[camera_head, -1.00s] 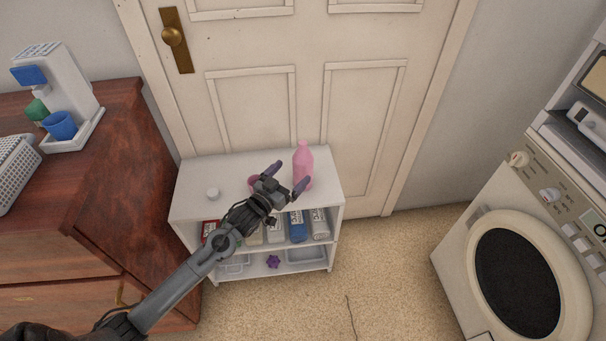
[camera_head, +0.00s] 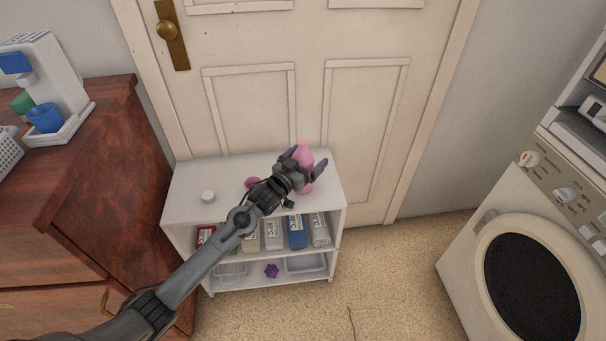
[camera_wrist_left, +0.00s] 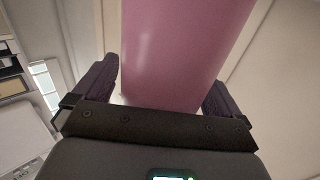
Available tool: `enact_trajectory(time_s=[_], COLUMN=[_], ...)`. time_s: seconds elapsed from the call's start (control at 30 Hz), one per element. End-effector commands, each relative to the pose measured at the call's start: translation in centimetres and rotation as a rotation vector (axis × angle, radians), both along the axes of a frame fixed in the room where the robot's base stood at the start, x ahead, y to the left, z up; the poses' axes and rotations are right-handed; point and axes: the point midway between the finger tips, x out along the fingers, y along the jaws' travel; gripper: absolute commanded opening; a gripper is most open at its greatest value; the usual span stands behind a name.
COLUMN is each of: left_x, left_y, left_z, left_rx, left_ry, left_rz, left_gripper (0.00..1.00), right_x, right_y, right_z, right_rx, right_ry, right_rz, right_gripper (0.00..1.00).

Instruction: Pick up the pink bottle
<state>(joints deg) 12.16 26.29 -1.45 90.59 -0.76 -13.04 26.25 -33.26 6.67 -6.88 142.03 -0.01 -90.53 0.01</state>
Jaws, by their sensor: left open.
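The pink bottle (camera_head: 304,154) stands upright on the top of the white shelf unit (camera_head: 184,191), near its right back part. My left gripper (camera_head: 305,164) is open at the bottle and hides its middle in the head view. In the left wrist view the bottle (camera_wrist_left: 180,55) fills the space between the two dark fingers (camera_wrist_left: 160,92), one on each side. A gap shows at the left finger; at the right finger, I cannot tell whether it touches. My right gripper is not in view.
A small white jar (camera_head: 208,197) and a pink item (camera_head: 252,183), partly hidden by my arm, are on the shelf top. Several containers fill the shelf below. A door (camera_head: 300,50) is close behind, a wooden dresser (camera_head: 120,190) left, a washing machine (camera_head: 530,260) right.

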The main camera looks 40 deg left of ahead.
Motion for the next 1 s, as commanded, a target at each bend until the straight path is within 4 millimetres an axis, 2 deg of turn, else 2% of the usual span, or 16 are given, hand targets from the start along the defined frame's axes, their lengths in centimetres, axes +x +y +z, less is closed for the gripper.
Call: enact_trajectory(time_s=[0.27, 0.73, 0.77, 1.0], left_x=[0.18, 0.16, 0.16, 0.18], left_y=[0.01, -0.01, -0.01, 0.01], left_z=[0.04, 0.03, 0.03, 0.28], left_rx=[0.0, 0.0, 0.0, 0.0], left_ry=[0.001, 0.0, 0.0, -0.003], left_rz=[0.0, -0.001, -0.001, 0.0], left_gripper=[0.99, 0.27, 0.23, 0.23], right_x=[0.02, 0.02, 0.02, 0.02], right_y=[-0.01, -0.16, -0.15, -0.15], right_z=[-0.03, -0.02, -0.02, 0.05], right_rx=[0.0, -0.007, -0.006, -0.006], right_ry=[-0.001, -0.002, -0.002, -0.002], right_rz=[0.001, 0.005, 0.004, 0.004], right_gripper=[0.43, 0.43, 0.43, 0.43])
